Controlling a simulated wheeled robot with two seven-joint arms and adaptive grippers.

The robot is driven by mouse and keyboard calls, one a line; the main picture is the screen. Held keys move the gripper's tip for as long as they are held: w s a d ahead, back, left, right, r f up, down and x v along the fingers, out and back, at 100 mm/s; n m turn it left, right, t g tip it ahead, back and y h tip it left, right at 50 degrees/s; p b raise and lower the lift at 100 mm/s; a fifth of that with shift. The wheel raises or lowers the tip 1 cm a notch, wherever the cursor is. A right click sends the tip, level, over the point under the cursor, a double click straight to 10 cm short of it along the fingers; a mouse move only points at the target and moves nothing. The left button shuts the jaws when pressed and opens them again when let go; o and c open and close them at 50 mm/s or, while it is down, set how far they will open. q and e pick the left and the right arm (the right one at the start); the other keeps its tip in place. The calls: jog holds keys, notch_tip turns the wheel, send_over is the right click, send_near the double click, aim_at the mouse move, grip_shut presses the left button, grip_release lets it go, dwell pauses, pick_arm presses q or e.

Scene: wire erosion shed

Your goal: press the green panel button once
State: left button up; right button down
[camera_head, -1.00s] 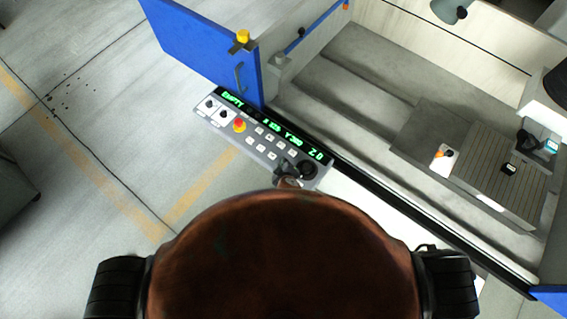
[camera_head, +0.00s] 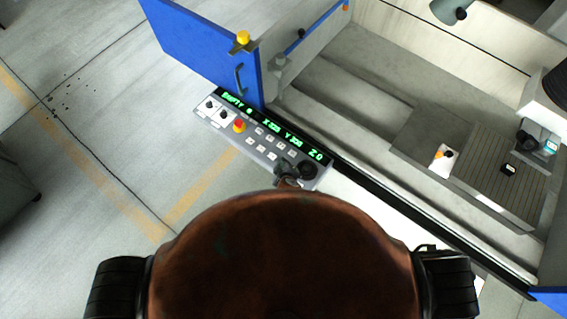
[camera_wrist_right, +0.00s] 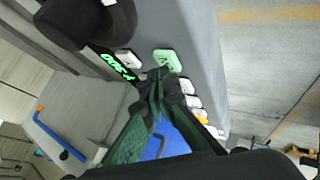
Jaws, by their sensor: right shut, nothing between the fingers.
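The control panel (camera_head: 233,137) has a dark display strip with green text and rows of pale keys. The green panel button (camera_wrist_right: 167,60) shows in the right wrist view as a pale green square key; in the head view I cannot make it out. My right gripper (camera_wrist_right: 160,77) is shut and empty, its tips right at the green button's near edge. I cannot tell whether they touch it. In the head view the right gripper (camera_head: 287,173) is a small dark shape over the panel's lower right end. My left gripper is not in view.
A red and yellow stop button (camera_head: 239,125) sits on the panel. A black round knob (camera_head: 308,169) is close to my right gripper. An open blue door (camera_head: 200,45) stands behind the panel, beside the grey machine tank (camera_head: 345,85).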

jog(key=shift+r+p, duration=0.3)
jog(key=shift+r, duration=0.2)
notch_tip(320, 180, up, 5)
jog(key=p, duration=0.5)
jog(key=shift+r, duration=0.1)
dwell(0.6)
